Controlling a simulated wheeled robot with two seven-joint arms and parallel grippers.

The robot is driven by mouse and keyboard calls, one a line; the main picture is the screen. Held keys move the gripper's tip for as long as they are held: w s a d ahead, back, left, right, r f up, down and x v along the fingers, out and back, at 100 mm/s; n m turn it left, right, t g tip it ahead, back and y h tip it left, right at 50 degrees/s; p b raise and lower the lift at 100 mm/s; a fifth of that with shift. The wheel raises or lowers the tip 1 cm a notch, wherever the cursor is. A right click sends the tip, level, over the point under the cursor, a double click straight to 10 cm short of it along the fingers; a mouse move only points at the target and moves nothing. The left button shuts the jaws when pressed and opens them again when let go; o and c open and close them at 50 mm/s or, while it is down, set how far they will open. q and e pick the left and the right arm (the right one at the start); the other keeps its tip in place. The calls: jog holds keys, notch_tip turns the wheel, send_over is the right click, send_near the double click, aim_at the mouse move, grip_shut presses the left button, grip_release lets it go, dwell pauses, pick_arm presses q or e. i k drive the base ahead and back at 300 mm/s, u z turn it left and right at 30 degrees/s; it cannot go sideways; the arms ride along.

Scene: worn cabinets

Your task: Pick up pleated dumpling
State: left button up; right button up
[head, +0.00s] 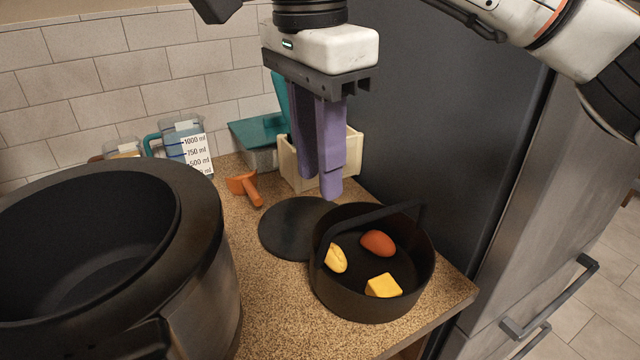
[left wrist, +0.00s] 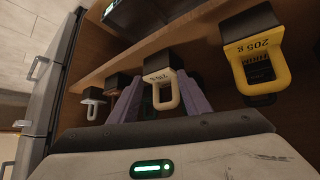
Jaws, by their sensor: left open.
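The pleated dumpling (head: 336,259), pale yellow and oval, lies inside a black pot (head: 372,305) with a raised handle, against the pot's left side. The pot's rim hides part of it. My right gripper (head: 320,187), with purple fingers pointing down, is above and behind the pot, over the counter and away from the dumpling. Nothing shows held in it; its finger gap is hard to judge from this side. My left gripper (left wrist: 160,90) shows in the left wrist view with its purple fingers apart, facing a row of hanging handled items; the dumpling is not in that view.
A reddish egg-shaped item (head: 378,243) and a yellow block (head: 384,286) share the pot. A large dark cooker (head: 205,240) stands left. A black disc (head: 291,228), orange scoop (head: 242,186), cream box (head: 296,174) and measuring jug (head: 186,145) stand behind. A dark cabinet (head: 440,130) rises right.

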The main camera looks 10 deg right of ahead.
aim_at(335, 260)
jog(key=k, duration=1)
